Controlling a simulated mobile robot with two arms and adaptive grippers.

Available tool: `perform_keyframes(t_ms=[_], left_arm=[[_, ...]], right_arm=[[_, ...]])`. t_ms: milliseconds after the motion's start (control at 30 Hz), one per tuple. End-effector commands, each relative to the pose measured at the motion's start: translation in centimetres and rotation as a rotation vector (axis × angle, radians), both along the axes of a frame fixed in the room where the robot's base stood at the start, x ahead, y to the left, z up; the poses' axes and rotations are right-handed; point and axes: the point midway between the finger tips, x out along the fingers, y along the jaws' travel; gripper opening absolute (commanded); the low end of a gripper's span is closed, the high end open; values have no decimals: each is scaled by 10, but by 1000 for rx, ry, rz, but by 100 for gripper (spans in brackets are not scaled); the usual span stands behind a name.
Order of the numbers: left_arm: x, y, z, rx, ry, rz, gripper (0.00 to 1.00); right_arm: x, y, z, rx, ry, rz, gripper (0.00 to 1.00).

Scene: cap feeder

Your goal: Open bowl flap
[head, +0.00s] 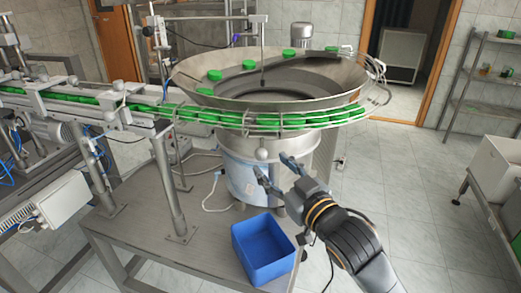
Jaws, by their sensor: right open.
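The bowl (225,95) is a wide steel feeder bowl with several green caps on its inner ledge. A rail of green caps (235,118) runs around its near rim. I cannot clearly make out the flap; a small round knob (262,154) shows on the near side below the rim. My right gripper (272,164) reaches in from the lower right, its fingers spread apart, empty and pointing at the bowl's near underside by the knob. I cannot tell whether it touches anything. My left gripper is out of view.
An open blue bin (264,250) stands on the metal table (165,265) below my right gripper. A conveyor (85,103) with green caps leads off left on metal posts. A shelf rack (485,85) stands at the far right. The tiled floor right of the bowl looks clear.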

Motion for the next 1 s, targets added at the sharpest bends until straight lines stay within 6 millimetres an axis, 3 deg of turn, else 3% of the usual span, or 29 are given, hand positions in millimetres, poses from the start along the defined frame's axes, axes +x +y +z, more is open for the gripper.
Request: perform_keyframes(t_ms=[100, 300, 733, 767, 1000], left_arm=[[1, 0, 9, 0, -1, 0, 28], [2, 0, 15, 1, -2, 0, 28], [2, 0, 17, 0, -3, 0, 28], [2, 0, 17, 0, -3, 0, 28], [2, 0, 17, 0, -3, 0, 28]], right_arm=[[21, 12, 3, 0, 1, -1, 52], [43, 25, 2, -1, -1, -1, 52], [51, 30, 0, 0, -2, -1, 52], [51, 30, 0, 0, -2, -1, 50], [51, 30, 0, 0, 0, 1, 1]])
